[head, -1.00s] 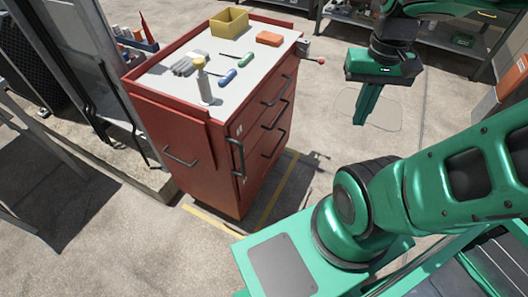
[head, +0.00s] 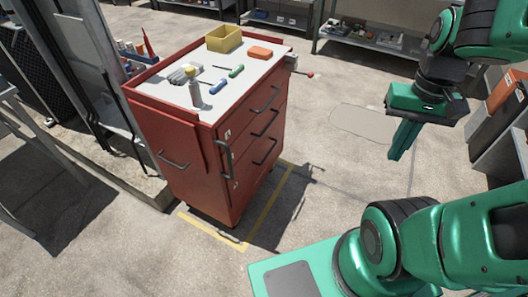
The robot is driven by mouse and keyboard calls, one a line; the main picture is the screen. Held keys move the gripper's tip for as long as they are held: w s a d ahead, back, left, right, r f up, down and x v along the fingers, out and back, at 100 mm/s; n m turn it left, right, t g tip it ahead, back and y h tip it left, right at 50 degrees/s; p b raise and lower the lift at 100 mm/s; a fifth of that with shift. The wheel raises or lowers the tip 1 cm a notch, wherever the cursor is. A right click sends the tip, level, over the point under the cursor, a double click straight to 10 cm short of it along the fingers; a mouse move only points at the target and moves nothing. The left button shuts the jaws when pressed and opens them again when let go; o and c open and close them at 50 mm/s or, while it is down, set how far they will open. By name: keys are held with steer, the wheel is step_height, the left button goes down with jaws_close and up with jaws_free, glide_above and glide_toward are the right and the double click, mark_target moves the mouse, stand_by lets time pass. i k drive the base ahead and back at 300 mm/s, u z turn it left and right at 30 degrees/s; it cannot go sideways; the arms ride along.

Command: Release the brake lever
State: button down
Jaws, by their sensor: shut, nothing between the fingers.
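The brake lever appears to be the small lever with a red knob (head: 310,75) that sticks out from the far right corner of a red tool cart (head: 190,150). My gripper (head: 402,142) is shut and empty, pointing down over the floor to the right of the cart. It is well apart from the lever, nearer to me and to its right in the picture. The cart stands upright, its drawers with black handles facing right. Its wheels are mostly hidden under its body.
Yellow floor tape (head: 266,210) runs by the cart's base. A metal frame stands at left, shelves (head: 370,38) at the back. Floor right of the cart is clear.

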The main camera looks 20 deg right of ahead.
mark_target(310, 74)
steer(key=z, duration=0.05)
steer(key=i, duration=0.5)
steer(key=u, duration=0.05)
steer(key=k, duration=1.35)
steer(key=z, duration=0.4)
steer(key=i, duration=0.75)
steer(key=z, duration=0.4)
steer(key=i, duration=1.35)
steer(key=u, duration=0.5)
